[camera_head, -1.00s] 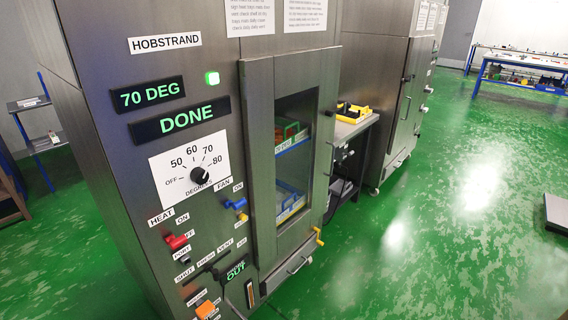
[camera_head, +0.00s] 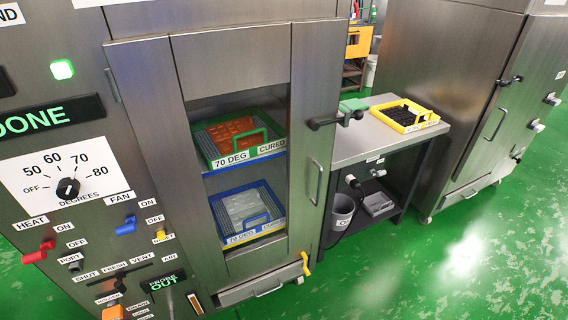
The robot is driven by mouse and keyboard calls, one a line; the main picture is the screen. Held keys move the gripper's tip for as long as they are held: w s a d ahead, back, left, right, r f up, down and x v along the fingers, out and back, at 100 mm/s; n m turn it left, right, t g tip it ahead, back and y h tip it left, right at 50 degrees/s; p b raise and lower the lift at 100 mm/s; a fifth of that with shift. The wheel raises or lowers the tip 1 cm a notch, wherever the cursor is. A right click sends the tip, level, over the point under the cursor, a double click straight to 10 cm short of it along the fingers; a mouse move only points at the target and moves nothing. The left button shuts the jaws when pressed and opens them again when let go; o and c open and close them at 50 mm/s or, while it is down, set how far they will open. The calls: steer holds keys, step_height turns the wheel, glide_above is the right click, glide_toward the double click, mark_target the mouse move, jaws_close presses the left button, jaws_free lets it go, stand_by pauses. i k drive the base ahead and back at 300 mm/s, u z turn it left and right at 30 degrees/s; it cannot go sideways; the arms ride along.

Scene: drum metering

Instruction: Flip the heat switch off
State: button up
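The heat switch (camera_head: 38,252) is a red lever on the steel oven's front panel, at the lower left of the head view. Its HEAT label (camera_head: 32,222) is above it, with ON and OFF labels to its right. The lever sticks out toward the lower left; I cannot tell for sure which label it is set to. A blue fan switch (camera_head: 126,226) sits to its right. Above are a dial (camera_head: 68,188) marked in degrees, a display (camera_head: 45,119) reading DONE and a lit green lamp (camera_head: 62,70). My gripper is not in view.
The oven door (camera_head: 150,150) is closed; trays show through its window. A black door latch (camera_head: 322,123) and a yellow lever (camera_head: 305,263) stick out at its right. A steel side table (camera_head: 375,145) holds a yellow tray (camera_head: 404,117). The green floor (camera_head: 420,275) is open at lower right.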

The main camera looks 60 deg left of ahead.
mark_target(41, 254)
steer(key=i, duration=1.1)
steer(key=u, duration=3.05)
